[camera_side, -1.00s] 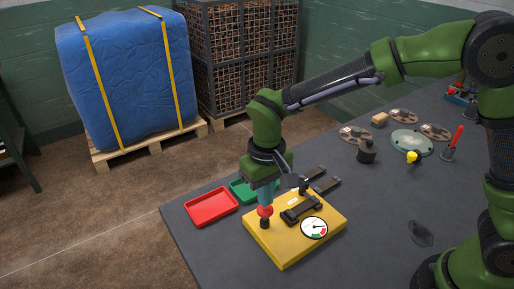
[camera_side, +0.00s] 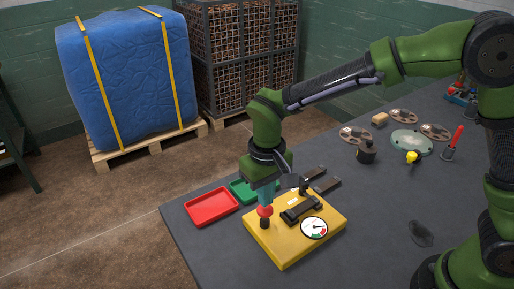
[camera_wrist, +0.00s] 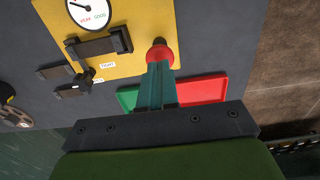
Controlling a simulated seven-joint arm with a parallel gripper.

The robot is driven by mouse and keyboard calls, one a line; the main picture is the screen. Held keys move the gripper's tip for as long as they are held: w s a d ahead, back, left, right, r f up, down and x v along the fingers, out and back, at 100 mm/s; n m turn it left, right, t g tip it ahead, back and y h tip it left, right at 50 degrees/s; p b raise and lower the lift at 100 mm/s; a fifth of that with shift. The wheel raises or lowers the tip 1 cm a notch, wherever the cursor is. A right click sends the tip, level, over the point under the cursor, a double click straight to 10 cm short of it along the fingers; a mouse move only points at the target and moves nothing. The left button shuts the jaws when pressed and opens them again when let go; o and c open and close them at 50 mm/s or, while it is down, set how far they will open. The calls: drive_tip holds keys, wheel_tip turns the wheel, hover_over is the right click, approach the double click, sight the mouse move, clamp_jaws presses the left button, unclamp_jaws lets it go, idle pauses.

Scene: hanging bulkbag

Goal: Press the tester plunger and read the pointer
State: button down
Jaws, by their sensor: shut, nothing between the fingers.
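The yellow tester (camera_side: 283,252) lies on the dark table. A red knob (camera_side: 265,211) tops its black plunger (camera_side: 265,223) at the left; the knob also shows in the wrist view (camera_wrist: 159,54). My gripper (camera_side: 265,203) is shut and points down, its fingertips at the top of the knob. I cannot tell how far the plunger is down. The white dial (camera_side: 314,228) has a red and a green zone. In the wrist view the dial (camera_wrist: 90,12) is cut by the top edge; its thin pointer is too small to read surely. A black clamp (camera_side: 301,209) sits beside it.
A red tray (camera_side: 212,207) and a green tray (camera_side: 246,197) lie behind the tester, near the table's left edge. A black cylinder with a yellow patch (camera_side: 366,152), reels and a red-handled tool (camera_side: 455,141) stand farther right. The table right of the tester is mostly clear.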

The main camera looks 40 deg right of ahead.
drive_tip(key=shift+f, duration=0.15)
drive_tip(key=shift+f, duration=1.65)
wheel_tip(320, 180, up, 9)
idle(1.1)
